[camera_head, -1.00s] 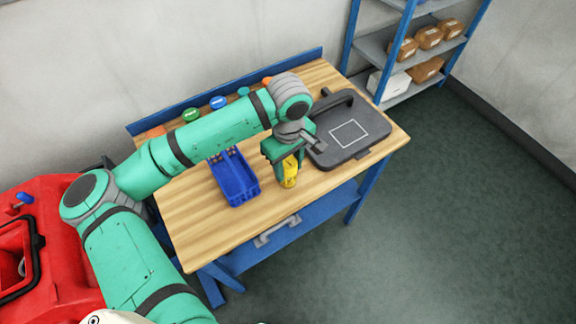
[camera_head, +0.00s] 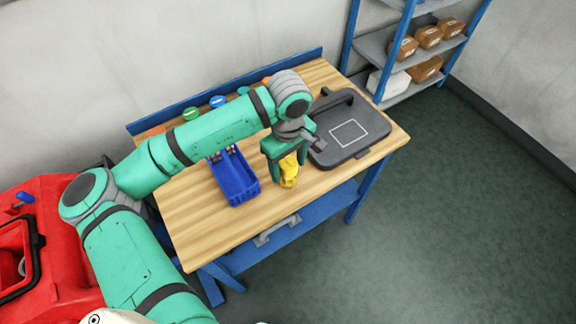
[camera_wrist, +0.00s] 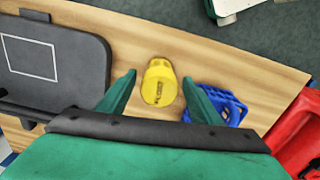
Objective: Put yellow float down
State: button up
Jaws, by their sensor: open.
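The yellow float (camera_head: 289,171) stands on the wooden workbench, between the blue bin and the dark case. It also shows in the wrist view (camera_wrist: 159,83), just beyond and between my fingertips. My gripper (camera_head: 284,157) is above the float with its fingers pointing down. In the wrist view my gripper (camera_wrist: 161,88) is open, with a finger on each side of the float and a gap visible on both sides. The upper part of the float is partly hidden by my gripper in the head view.
The blue bin (camera_head: 235,180) is left of the float, and the dark grey case (camera_head: 357,146) is right of it. The wooden workbench (camera_head: 213,228) is bare toward its front left. Several small coloured things sit along its back. A shelf with boxes (camera_head: 404,48) stands at the back right.

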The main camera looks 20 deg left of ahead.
notch_tip(320, 180, up, 11)
jog(key=w+d+r+m+t+h, duration=0.1)
jog(key=w+d+t+h, duration=0.3)
jog(key=d, duration=0.6)
jog(key=w+d+m+t+h, duration=0.1)
jog(key=w+d+t+h, duration=0.25)
jog(key=d, duration=0.65)
jog(key=w+d+r+m+t+h, duration=0.15)
jog(key=w+d+t+h, duration=0.3)
jog(key=d, duration=0.55)
jog(key=s+a+f+n+t+y, duration=0.1)
jog(key=s+a+f+t+y, duration=0.15)
jog(key=s+f+y, duration=0.45)
jog(key=s+a+f+n+t+y, duration=0.2)
jog(key=s+a+f+y, duration=0.15)
jog(key=s+f, duration=0.7)
jog(key=s+a+f+m, duration=0.1)
jog(key=s+a+m, duration=0.2)
jog(key=s, duration=0.4)
jog(key=s+a+f+m+y, duration=0.1)
jog(key=s+a+m, duration=0.2)
jog(key=s, duration=0.5)
jog(key=s+a+f+m+g, duration=0.1)
jog(key=s+a+m, duration=0.2)
jog(key=s+m, duration=0.2)
jog(key=s, duration=0.2)
jog(key=shift+s+a+f, duration=0.2)
jog(key=shift+s+a, duration=0.05)
jog(key=shift+s, duration=0.1)
jog(key=shift+y, duration=0.25)
